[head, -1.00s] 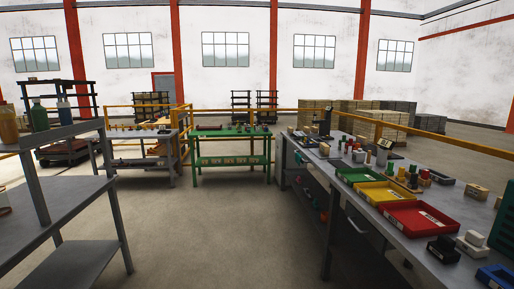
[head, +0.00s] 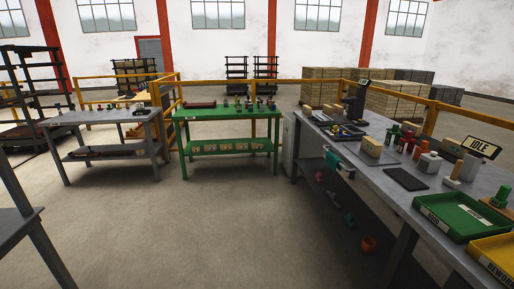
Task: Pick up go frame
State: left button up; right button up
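Neither of my grippers shows in the head view. I cannot tell which thing is the go frame. A green bench (head: 225,115) stands ahead, with several small red, green and dark items (head: 250,104) on its top, too small to make out. A long dark red piece (head: 200,104) lies at the left of that top. The grey bench (head: 440,190) on the right bears a black press (head: 354,106), a tan block (head: 372,146), a flat black pad (head: 405,179) and several red, green and white upright pieces.
A green tray (head: 452,230) and a yellow tray (head: 484,252) sit at the right bench's near end, below an IDLE display (head: 481,147). A grey table (head: 105,117) stands at left. Yellow rails (head: 300,85) run behind the benches. The middle floor (head: 210,220) is clear.

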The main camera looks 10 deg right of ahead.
aim_at(394, 131)
jog(key=i, duration=3.55)
jog(key=i+j+z, duration=0.1)
jog(key=i+z, duration=0.35)
jog(key=i+j+z, duration=0.25)
jog(key=i+z, duration=0.2)
jog(key=i+j+z, duration=0.85)
jog(key=j, duration=0.15)
jog(key=k+l, duration=0.05)
